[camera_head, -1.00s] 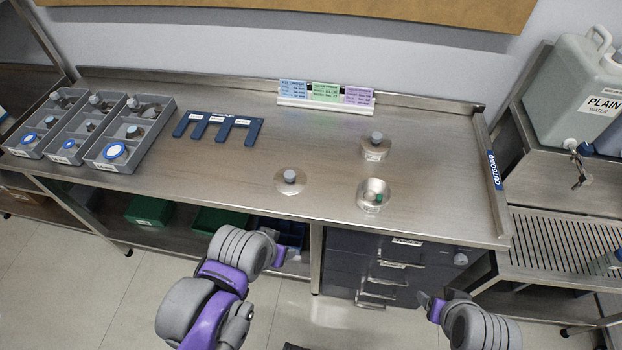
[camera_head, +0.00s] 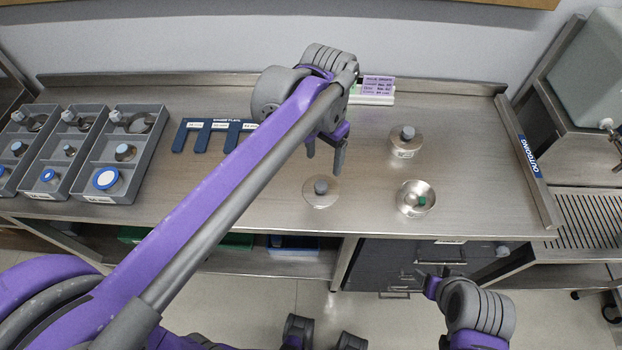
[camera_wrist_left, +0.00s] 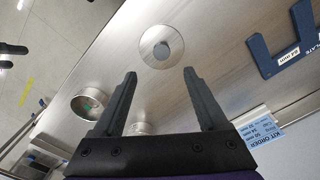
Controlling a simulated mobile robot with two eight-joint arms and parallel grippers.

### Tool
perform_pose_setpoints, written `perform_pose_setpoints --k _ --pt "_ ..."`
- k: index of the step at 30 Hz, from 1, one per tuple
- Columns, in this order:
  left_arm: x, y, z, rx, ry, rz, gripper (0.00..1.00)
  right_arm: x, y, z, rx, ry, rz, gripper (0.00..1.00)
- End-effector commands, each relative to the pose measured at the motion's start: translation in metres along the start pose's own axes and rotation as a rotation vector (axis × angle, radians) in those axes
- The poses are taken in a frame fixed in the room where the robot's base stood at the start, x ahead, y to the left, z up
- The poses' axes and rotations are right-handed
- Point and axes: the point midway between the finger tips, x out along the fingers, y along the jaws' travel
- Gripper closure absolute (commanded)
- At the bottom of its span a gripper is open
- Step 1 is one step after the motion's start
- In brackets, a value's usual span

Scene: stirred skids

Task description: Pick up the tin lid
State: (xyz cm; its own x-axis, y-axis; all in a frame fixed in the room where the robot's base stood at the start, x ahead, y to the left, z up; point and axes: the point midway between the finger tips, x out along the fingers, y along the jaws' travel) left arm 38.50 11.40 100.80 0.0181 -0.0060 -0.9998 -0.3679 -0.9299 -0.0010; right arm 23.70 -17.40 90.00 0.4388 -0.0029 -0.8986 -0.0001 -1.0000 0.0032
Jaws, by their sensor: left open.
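The tin lid (camera_head: 320,190) is a flat, round metal disc with a grey knob, lying on the steel counter. It also shows in the left wrist view (camera_wrist_left: 150,59), just beyond and between the fingertips. My left gripper (camera_head: 325,160) is open and empty above the counter, slightly behind the lid and apart from it. Its two fingers also show in the left wrist view (camera_wrist_left: 160,74). An open metal tin (camera_head: 429,194) with a small green thing inside stands to the lid's right. My right gripper (camera_head: 432,284) is in front of the counter, its jaws unclear.
A tin with a grey knob on top (camera_head: 405,151) stands behind the open tin. A blue slotted plate (camera_head: 180,138) and a card holder (camera_head: 371,99) lie farther back. A raised edge marked OUTGOING (camera_head: 528,157) bounds the right.

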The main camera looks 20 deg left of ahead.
Motion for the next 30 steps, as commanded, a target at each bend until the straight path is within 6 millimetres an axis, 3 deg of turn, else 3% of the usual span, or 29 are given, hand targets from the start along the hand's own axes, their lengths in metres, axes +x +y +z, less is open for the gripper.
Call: perform_pose_setpoints --k 5,12,20,30 --pt "0.003 0.002 -0.007 0.018 -0.020 0.005 0.25 0.001 0.000 0.001 0.000 -0.001 0.000 0.31" --pt "0.040 0.002 -0.006 0.018 -0.020 0.005 0.25 0.004 0.000 0.004 0.000 -0.003 0.000 0.31" --pt "0.062 0.001 -0.004 0.017 -0.020 0.005 0.25 0.005 0.000 0.005 0.000 -0.003 0.000 0.31" --pt "0.105 -0.001 0.001 0.016 -0.019 0.005 0.25 0.008 0.000 0.006 0.000 -0.004 0.000 0.31"
